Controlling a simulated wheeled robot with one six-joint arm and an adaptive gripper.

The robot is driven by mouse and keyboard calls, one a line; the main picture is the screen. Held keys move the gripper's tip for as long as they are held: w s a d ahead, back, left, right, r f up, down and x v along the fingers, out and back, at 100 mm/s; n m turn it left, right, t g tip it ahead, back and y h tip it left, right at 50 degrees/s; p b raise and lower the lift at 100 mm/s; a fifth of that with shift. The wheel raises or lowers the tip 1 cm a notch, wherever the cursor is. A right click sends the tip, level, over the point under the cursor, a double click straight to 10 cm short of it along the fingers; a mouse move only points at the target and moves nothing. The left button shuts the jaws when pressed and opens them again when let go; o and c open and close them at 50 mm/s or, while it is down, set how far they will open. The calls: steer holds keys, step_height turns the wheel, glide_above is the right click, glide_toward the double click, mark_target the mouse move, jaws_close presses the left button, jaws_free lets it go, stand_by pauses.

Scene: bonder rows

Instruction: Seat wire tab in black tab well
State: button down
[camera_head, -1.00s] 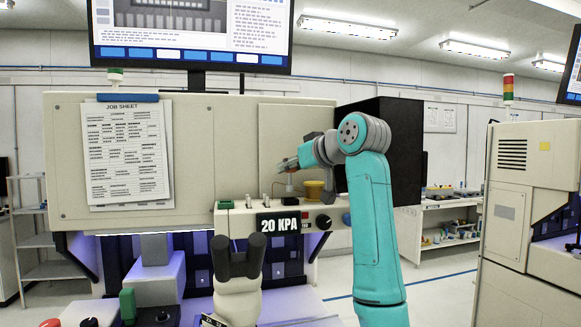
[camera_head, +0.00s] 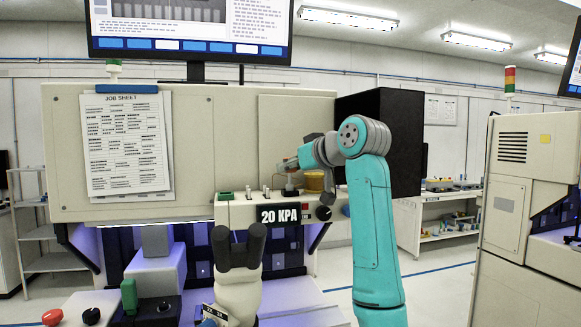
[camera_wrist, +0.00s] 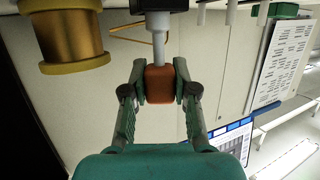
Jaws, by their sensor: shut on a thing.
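My gripper (camera_wrist: 160,88) is shut on an orange-brown block, which looks like the wire tab (camera_wrist: 159,85). A pale grey stem joins the block to a black body (camera_wrist: 158,5) at the top edge of the wrist view; I cannot tell whether this is the tab well or whether the tab is seated. A thin gold wire (camera_wrist: 122,40) runs beside the stem. In the head view my gripper (camera_head: 288,164) is over the bonder's ledge, left of the wire spool; the tab is too small to make out clearly there.
The gold wire spool (camera_wrist: 72,38) is close beside my gripper; it also shows in the head view (camera_head: 315,181). Several small toggles and a 20 KPA display (camera_head: 279,215) line the ledge. The beige panel (camera_head: 235,140) stands behind. A binocular eyepiece (camera_head: 238,248) rises in front.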

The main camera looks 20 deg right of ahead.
steer(key=shift+f, duration=0.65)
stand_by(0.4)
steer(key=c, duration=0.8)
jaws_free()
steer(key=shift+r, duration=0.1)
steer(key=v, duration=1.2)
steer(key=shift+d, duration=0.1)
